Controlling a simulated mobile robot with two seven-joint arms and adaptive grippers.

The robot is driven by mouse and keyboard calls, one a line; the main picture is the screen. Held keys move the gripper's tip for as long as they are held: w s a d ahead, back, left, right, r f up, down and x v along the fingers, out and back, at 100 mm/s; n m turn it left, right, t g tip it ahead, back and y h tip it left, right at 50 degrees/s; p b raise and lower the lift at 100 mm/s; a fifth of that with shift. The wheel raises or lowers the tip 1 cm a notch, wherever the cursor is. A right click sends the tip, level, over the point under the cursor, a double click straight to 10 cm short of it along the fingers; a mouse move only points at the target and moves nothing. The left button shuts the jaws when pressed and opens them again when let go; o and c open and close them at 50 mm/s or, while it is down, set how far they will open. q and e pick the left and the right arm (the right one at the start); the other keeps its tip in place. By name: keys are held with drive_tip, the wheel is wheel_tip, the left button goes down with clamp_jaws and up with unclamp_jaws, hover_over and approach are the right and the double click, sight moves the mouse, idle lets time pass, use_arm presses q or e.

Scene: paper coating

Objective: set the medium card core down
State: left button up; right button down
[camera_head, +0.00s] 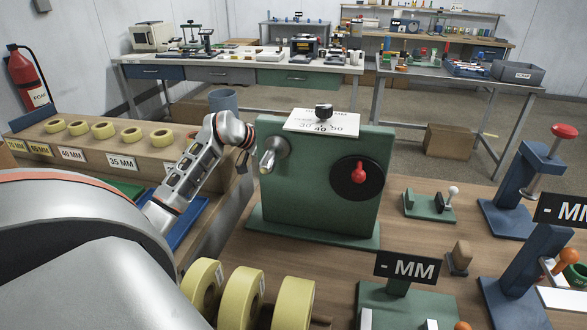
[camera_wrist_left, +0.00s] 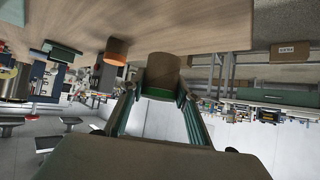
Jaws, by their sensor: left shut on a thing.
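My left gripper (camera_wrist_left: 160,97) is shut on a card core (camera_wrist_left: 162,72), a short brown cylinder with a green band at one end, in the left wrist view. One finger lies on each side of it. The wrist picture is upside down, with the wooden table top along its upper edge. I cannot tell whether the core touches the table. In the head view my left gripper (camera_head: 242,160) is just left of the green machine's metal spindle (camera_head: 272,155), and the core is hidden there. My right gripper is not in view.
The green machine (camera_head: 320,205) with a red knob (camera_head: 359,174) stands upright on the bench (camera_head: 440,195). Yellow rolls (camera_head: 203,285) stand at the near edge. A shelf (camera_head: 110,145) with tape rings is at left. A brown and orange piece (camera_wrist_left: 116,51) shows beside the core.

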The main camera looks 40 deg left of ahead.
use_arm(q)
drive_tip(key=shift+f, duration=2.3)
drive_tip(key=shift+f, duration=0.15)
drive_tip(key=o, duration=1.1)
drive_tip(key=shift+c, duration=0.2)
drive_tip(key=v, duration=1.2)
